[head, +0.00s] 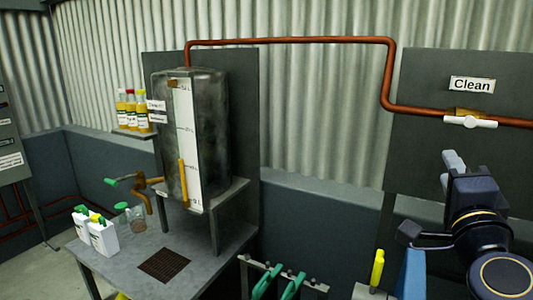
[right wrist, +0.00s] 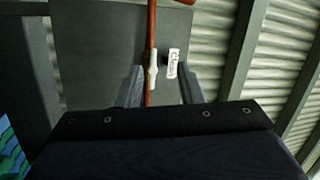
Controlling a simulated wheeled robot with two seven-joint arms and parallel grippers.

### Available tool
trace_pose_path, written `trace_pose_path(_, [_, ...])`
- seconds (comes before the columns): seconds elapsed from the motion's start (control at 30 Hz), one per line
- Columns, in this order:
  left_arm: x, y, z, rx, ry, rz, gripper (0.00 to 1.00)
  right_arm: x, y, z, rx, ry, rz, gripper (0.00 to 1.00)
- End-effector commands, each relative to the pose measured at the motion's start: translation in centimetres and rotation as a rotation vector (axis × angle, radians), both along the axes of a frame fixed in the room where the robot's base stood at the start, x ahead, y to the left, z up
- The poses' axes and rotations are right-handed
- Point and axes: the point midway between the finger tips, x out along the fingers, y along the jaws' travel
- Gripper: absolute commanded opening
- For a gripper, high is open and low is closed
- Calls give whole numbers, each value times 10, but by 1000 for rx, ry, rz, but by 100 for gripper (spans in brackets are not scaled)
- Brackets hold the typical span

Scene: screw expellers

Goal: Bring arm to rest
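My right gripper (head: 450,170) is raised at the right of the head view, in front of the dark panel (head: 430,80). In the right wrist view its two fingers (right wrist: 159,72) stand wide apart with nothing held between them. The white valve handle (head: 470,122) on the copper pipe lies above the gripper in the head view, lying along the pipe. In the right wrist view the handle (right wrist: 152,75) shows between the fingers, beyond them and apart. My left gripper is not in view.
A metal table (head: 130,262) holds a tank (head: 212,110) on a stand, white bottles (head: 103,235) and a dark grate (head: 164,265). A rack with green-handled tools (head: 265,282) and a yellow item (head: 377,268) stand low. The "Clean" sign (head: 472,85) is above the valve.

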Motion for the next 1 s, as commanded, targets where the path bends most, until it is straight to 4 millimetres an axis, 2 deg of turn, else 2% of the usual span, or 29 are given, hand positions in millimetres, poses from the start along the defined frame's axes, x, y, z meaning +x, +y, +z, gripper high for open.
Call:
trace_pose_path(0.17, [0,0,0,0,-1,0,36,-3,25,-29,-138,107,131,34])
trace_pose_path(0.27, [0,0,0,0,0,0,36,-8,43,-55,-237,194,225,34])
trace_pose_path(0.37, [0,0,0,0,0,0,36,-20,62,-92,-350,310,339,34])
trace_pose_path(0.47, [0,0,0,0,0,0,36,-43,80,-144,-482,472,482,34])
trace_pose_path(0.5, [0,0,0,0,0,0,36,-56,87,-169,-538,549,546,34])
trace_pose_path(0.6, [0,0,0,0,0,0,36,-95,96,-228,-655,739,700,34])
trace_pose_path(0.7, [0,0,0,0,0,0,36,-132,98,-273,-734,900,824,34])
trace_pose_path(0.83, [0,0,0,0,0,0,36,-168,96,-308,-788,1040,930,34])
trace_pose_path(1.0, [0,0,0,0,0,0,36,-185,94,-322,-811,1105,977,34])
